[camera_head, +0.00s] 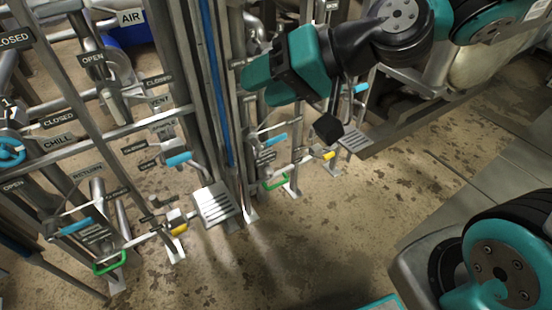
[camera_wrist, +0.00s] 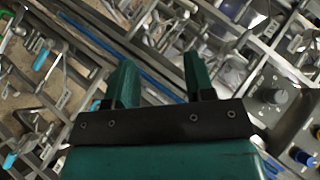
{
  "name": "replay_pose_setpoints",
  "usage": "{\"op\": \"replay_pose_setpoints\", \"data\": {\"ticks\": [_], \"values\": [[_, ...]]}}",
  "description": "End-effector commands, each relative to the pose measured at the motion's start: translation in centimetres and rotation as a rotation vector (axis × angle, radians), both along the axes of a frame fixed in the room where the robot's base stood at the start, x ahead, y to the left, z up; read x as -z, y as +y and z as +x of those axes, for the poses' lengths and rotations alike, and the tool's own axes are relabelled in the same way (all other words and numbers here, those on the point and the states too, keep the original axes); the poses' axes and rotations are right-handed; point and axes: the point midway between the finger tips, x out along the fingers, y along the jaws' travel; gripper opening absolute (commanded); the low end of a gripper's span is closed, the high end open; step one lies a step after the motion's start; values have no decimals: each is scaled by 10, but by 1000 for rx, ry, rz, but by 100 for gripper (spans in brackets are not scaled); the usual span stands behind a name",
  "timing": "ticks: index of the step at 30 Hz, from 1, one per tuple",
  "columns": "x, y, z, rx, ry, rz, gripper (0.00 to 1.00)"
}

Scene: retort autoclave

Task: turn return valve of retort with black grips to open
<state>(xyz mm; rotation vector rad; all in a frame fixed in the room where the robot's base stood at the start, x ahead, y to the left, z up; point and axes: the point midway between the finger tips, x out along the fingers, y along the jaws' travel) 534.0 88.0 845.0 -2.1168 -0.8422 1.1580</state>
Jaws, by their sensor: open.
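My gripper (camera_head: 247,84) is at the upper middle of the head view, open, its teal fingers pointing left toward the upright pipes. Its fingers also show in the wrist view (camera_wrist: 160,60), apart, with nothing between them. A RETURN sign (camera_head: 87,172) stands at the lower left of the head view, above a blue lever handle (camera_head: 76,227). On the second pipe stand, below my gripper, is another blue lever handle (camera_head: 274,140); its label is too small to read. I cannot tell which retort has black grips.
A blue wheel (camera_head: 9,150) is at the far left. Tall pipes stand close to my gripper. The floor (camera_head: 330,225) at lower middle is clear.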

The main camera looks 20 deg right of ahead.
Motion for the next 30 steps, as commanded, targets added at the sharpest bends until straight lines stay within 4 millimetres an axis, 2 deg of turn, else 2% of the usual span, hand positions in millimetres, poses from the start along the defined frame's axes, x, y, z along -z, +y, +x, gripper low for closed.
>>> {"op": "replay_pose_setpoints", "data": {"ticks": [1, 8, 14, 24, 27, 30], "values": [[41, -3, 8, 37, -1, 35, 49], [119, -19, 43, 213, -17, 209, 49], [189, -42, 72, 380, -30, 361, 49], [311, -101, 114, 687, -55, 612, 49], [342, -120, 122, 770, -62, 676, 49], [363, -136, 128, 837, -70, 726, 49]]}}
